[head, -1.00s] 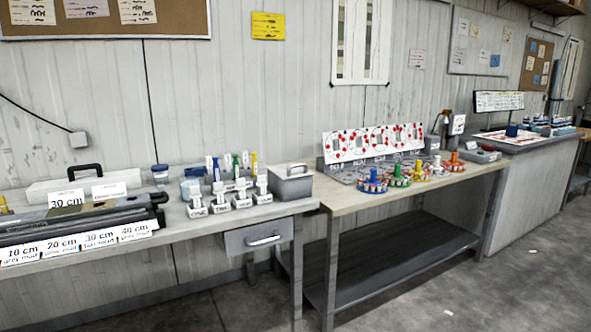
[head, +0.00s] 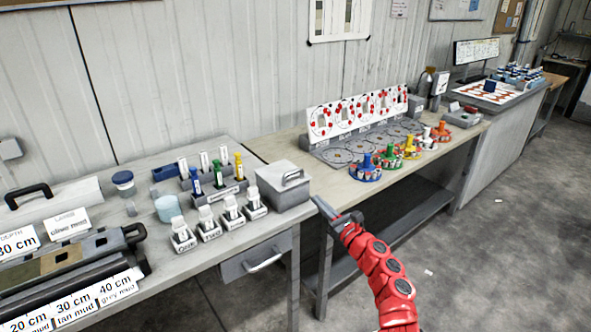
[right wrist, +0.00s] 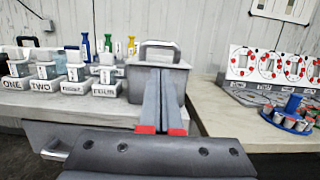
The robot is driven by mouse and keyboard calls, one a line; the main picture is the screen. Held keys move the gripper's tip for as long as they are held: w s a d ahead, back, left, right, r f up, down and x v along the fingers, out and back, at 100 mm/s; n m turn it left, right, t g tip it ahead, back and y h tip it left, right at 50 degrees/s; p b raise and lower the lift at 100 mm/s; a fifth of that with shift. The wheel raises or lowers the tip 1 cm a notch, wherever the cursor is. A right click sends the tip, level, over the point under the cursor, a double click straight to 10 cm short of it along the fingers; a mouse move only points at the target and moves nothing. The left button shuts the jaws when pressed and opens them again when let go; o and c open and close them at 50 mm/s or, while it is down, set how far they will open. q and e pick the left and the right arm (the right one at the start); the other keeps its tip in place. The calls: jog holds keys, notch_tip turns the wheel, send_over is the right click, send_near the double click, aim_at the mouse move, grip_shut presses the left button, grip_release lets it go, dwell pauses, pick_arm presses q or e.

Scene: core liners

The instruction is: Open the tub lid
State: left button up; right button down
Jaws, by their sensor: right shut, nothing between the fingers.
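My left gripper is not in view.
Several small labelled boxes (head: 230,208) stand left of the tub, with coloured-top tubes (head: 218,172) behind. A drawer (head: 258,258) with a handle is below. The right bench (head: 330,178) holds a dial board (head: 358,113) and coloured carousels (head: 366,172). Its near left corner is bare.

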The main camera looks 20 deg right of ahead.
jog(key=x, duration=0.9)
jog(key=shift+w+a, duration=0.15)
jog(key=shift+w, duration=0.1)
